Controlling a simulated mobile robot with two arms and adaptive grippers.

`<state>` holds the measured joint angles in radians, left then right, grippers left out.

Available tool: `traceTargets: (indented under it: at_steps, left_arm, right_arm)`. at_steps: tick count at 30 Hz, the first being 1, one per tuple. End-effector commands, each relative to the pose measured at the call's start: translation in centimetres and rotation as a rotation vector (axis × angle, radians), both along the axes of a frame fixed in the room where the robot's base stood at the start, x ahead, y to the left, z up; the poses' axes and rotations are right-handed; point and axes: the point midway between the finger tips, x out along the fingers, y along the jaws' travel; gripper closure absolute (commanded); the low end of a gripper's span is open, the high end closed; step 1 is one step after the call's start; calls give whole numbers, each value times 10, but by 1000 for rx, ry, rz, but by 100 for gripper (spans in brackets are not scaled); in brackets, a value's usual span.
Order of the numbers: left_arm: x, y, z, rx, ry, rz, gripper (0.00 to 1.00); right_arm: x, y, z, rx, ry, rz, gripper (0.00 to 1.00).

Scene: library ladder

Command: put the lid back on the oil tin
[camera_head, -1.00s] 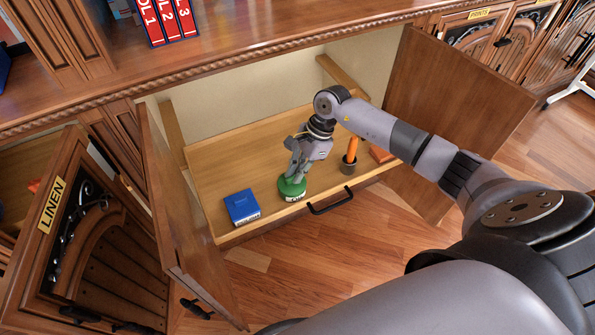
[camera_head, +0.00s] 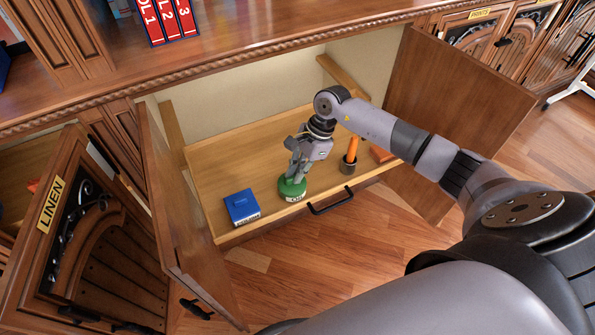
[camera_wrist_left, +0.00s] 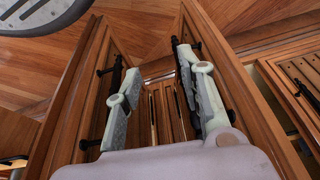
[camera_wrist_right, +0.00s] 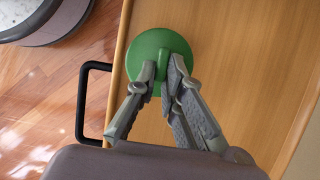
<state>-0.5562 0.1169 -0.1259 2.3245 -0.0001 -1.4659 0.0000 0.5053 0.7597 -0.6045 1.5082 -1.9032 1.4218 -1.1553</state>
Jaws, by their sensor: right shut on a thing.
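The green oil tin (camera_head: 296,196), with a white OIL label, stands on the pulled-out drawer. My right gripper (camera_head: 293,176) points down over it. In the right wrist view the right gripper (camera_wrist_right: 160,76) is shut on the upright grip on top of the round green lid (camera_wrist_right: 150,45). The lid hides the tin from above, and I cannot tell whether it is fully seated or slightly raised. My left gripper (camera_wrist_left: 158,85) is open and empty in the left wrist view, away from the tin.
Open cabinet doors (camera_head: 185,225) (camera_head: 450,95) flank the drawer. The black drawer handle (camera_head: 330,203) sticks out in front.

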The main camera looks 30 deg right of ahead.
Motion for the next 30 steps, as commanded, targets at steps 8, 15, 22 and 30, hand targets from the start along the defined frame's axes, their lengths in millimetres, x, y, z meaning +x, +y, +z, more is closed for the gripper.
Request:
traceTargets:
  at_steps: [8,15,22,30]
  left_arm:
    - [-2,1,0,1,8,0,64]
    - [-2,0,8,-1,-6,0,64]
    - [-5,0,11,0,-2,0,64]
    - [-6,0,14,-2,-2,1,64]
  right_arm:
    - [0,0,0,0,0,0,100]
    - [0,0,-1,0,0,1,100]
    - [0,0,-1,0,0,0,100]
    - [0,0,-1,0,0,0,100]
